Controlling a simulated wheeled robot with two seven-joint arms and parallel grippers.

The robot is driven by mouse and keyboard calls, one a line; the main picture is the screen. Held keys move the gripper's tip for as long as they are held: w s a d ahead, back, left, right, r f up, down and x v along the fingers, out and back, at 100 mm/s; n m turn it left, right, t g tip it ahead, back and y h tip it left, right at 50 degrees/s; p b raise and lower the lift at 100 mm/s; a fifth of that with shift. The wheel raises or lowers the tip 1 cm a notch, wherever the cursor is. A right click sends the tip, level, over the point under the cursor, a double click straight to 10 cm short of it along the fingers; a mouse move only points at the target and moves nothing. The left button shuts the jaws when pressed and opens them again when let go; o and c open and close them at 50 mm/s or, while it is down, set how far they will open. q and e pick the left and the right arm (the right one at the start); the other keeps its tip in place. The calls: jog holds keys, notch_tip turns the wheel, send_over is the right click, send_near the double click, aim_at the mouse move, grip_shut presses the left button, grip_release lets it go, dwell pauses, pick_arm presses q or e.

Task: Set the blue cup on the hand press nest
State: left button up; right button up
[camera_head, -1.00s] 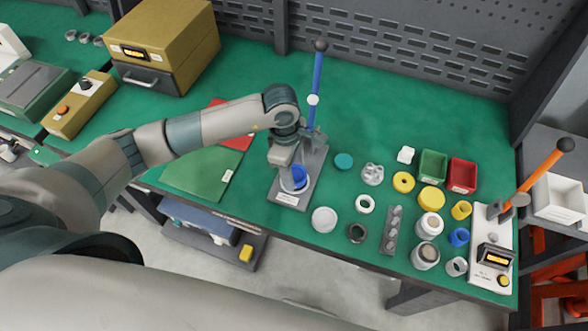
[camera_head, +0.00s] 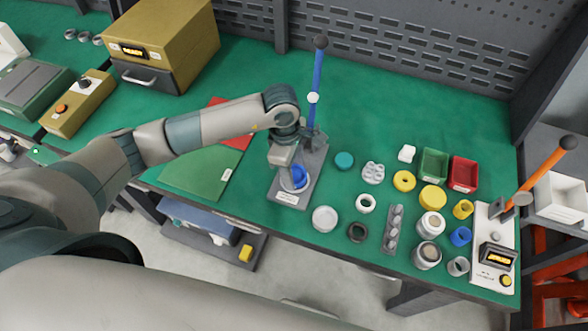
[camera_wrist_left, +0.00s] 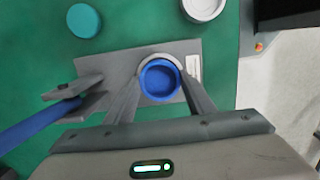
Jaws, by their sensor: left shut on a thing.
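The blue cup (camera_head: 300,176) is at the front of the grey hand press base (camera_head: 312,160), under its blue lever (camera_head: 316,75). In the left wrist view the blue cup (camera_wrist_left: 160,82) is seen from above, with a pale nest ring (camera_wrist_left: 156,57) showing around its far edge. My left gripper (camera_head: 293,176) is shut on the cup, with one finger at each side. The cup looks upright and over the nest; whether its bottom touches the nest is hidden. My right gripper is not in view.
Another blue part (camera_head: 460,236) stands near the orange-levered press (camera_head: 493,262). Green and red bins (camera_head: 463,172) are behind. A green sheet (camera_head: 200,165) lies left.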

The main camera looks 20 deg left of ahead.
pick_arm(q)
jog(key=shift+f+b, duration=0.35)
jog(key=shift+b, duration=0.1)
jog(key=o, duration=1.1)
jog(key=shift+o, duration=0.5)
jog(key=shift+r, duration=0.15)
jog(key=shift+r+p, duration=0.6)
jog(key=shift+r, duration=0.4)
jog(key=shift+r+p, duration=0.55)
jog(key=shift+r, duration=0.85)
